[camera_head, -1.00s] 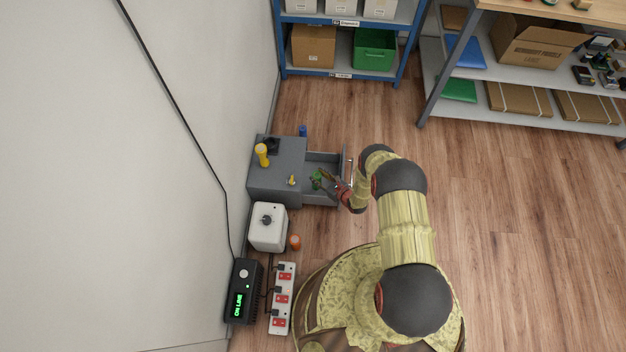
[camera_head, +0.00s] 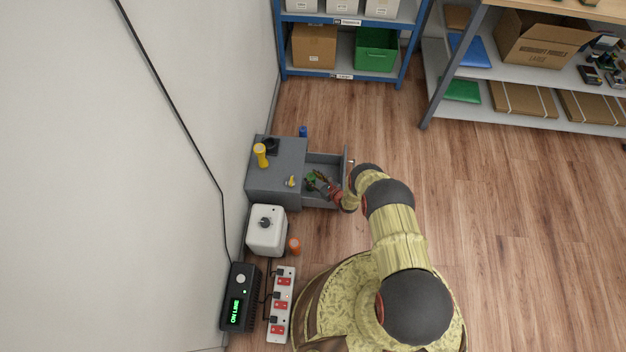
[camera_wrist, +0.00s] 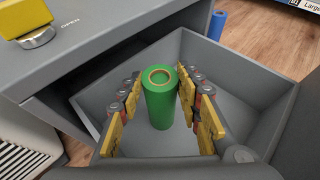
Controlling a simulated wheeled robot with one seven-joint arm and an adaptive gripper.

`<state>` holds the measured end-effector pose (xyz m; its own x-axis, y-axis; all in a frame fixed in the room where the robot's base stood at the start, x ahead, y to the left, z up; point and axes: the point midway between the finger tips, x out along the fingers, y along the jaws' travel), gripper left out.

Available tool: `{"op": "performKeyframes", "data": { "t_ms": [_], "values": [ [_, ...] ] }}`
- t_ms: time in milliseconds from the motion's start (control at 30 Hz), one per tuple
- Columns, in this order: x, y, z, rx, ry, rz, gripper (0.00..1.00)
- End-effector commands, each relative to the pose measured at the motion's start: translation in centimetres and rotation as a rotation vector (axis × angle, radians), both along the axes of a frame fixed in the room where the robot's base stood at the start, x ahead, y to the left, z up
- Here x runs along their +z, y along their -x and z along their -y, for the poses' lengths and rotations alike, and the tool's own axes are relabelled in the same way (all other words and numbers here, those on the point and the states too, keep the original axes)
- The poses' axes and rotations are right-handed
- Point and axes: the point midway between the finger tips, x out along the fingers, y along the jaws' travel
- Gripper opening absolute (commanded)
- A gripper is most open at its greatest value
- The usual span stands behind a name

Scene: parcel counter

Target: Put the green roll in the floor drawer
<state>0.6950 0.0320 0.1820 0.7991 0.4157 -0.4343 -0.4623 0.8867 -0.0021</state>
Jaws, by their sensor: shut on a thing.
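The green roll (camera_wrist: 159,100) stands upright between the yellow-padded fingers of my gripper (camera_wrist: 160,108) in the wrist view. My gripper is shut on it. The roll is inside the walls of the open grey floor drawer (camera_wrist: 260,98), over its floor; I cannot tell whether its lower end touches the bottom. In the head view my gripper (camera_head: 318,183) reaches into the drawer (camera_head: 326,160), and only a little of the green roll (camera_head: 311,177) shows.
The grey cabinet (camera_head: 262,185) carries a yellow roll (camera_head: 260,155) on top. A blue roll (camera_head: 303,131) stands on the floor behind the drawer. An orange roll (camera_head: 294,245) stands beside a white box (camera_head: 266,232). A power strip (camera_head: 281,305) lies in front.

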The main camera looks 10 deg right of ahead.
Motion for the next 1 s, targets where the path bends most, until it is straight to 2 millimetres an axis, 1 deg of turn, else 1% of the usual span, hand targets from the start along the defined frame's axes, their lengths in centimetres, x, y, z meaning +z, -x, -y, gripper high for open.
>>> {"op": "performKeyframes", "data": {
  "t_ms": [167,200,500,867,900,1000],
  "values": [
    [-0.3,0.1,0.0,0.000,0.000,0.000,0.00],
    [-0.3,0.1,0.0,0.000,0.000,-0.001,0.36],
    [-0.3,0.1,0.0,0.000,0.000,-0.001,0.53],
    [-0.1,0.1,0.0,0.000,0.000,-0.001,0.53],
    [0.1,0.2,0.0,0.000,0.000,-0.002,0.53],
    [0.8,1.3,0.8,-0.003,0.000,-0.004,0.53]
  ]
}}
